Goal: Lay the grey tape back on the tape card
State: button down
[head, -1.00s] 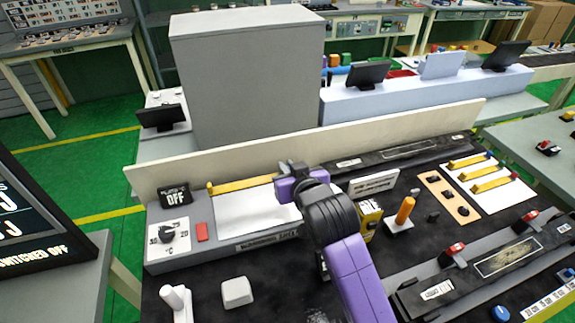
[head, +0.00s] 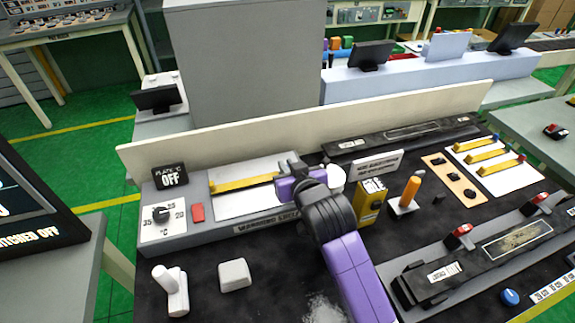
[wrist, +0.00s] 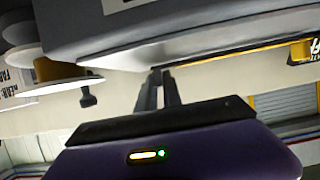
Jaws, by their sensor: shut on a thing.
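My gripper (head: 284,172) is shut at the right end of a long yellow strip (head: 243,184), which I take for the grey tape; its grey part cannot be made out. The strip extends left over the pale warming plate, and I cannot tell whether it touches it. In the wrist view my fingers (wrist: 160,88) are close together near the plate's edge, and a yellow end (wrist: 302,48) shows at right. The white card (head: 512,176) at the right, which looks like the tape card, bears several similar yellow strips with coloured ends.
The warming plate's housing (head: 222,238) has a dial and red button; its sign (head: 171,177) reads OFF. Right of my gripper stand a white round piece (head: 336,176), a yellow box (head: 371,204) and an orange-handled tool (head: 411,190). A low cream wall (head: 300,130) runs behind.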

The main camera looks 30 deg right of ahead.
dwell(0.4)
jog(key=c, duration=1.4)
grip_release()
jog(key=shift+c, duration=0.2)
jog(key=v, duration=0.7)
jog(key=shift+s+b, duration=0.1)
jog(key=shift+b, duration=0.2)
jog(key=shift+s+a+r, duration=0.1)
jog(key=shift+s+r, duration=0.05)
jog(key=shift+s, duration=0.15)
